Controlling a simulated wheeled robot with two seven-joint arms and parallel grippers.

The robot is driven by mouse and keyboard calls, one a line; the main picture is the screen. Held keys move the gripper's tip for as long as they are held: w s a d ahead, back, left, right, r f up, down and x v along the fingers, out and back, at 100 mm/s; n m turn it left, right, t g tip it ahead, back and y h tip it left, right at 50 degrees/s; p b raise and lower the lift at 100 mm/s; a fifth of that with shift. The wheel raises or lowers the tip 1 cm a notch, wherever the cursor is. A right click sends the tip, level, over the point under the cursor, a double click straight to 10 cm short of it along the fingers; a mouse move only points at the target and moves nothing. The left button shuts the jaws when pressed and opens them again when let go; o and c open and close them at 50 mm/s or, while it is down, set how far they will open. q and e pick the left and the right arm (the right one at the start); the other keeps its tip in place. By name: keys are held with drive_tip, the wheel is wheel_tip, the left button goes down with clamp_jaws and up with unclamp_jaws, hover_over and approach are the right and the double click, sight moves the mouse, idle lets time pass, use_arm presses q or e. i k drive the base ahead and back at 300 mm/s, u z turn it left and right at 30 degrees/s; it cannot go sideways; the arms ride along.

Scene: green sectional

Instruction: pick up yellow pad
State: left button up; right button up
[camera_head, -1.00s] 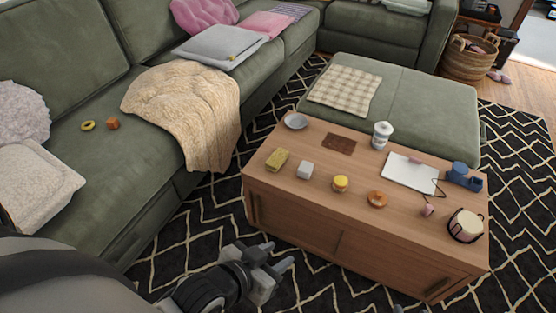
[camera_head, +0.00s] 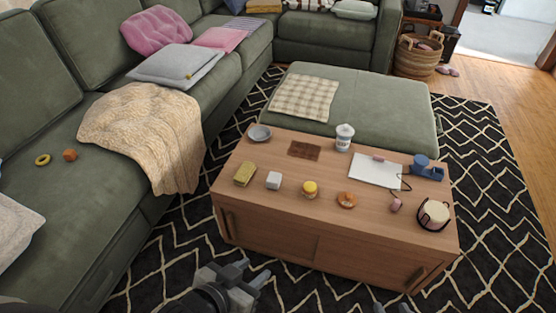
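A yellow pad (camera_head: 245,174), a small sponge-like block, lies near the left end of the wooden coffee table (camera_head: 270,229). My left gripper (camera_head: 251,272) is at the bottom of the view, in front of the table and apart from the pad. Its two fingers are spread with nothing between them. Only the fingertips of my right gripper (camera_head: 391,308) show at the bottom edge; they stand apart, and the rest is out of view.
A white cube (camera_head: 274,180), a yellow-lidded jar (camera_head: 310,189), a grey bowl (camera_head: 260,133) and a brown mat (camera_head: 305,150) are near the pad. The green sofa (camera_head: 60,190) stands left. Patterned rug (camera_head: 335,283) lies in front of the table.

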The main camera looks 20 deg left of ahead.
sight(243, 175)
drive_tip(key=k, duration=0.5)
drive_tip(key=u, duration=1.6)
drive_tip(key=i, duration=1)
drive_tip(key=z, duration=1.5)
drive_tip(key=i, duration=1)
drive_tip(key=z, duration=0.05)
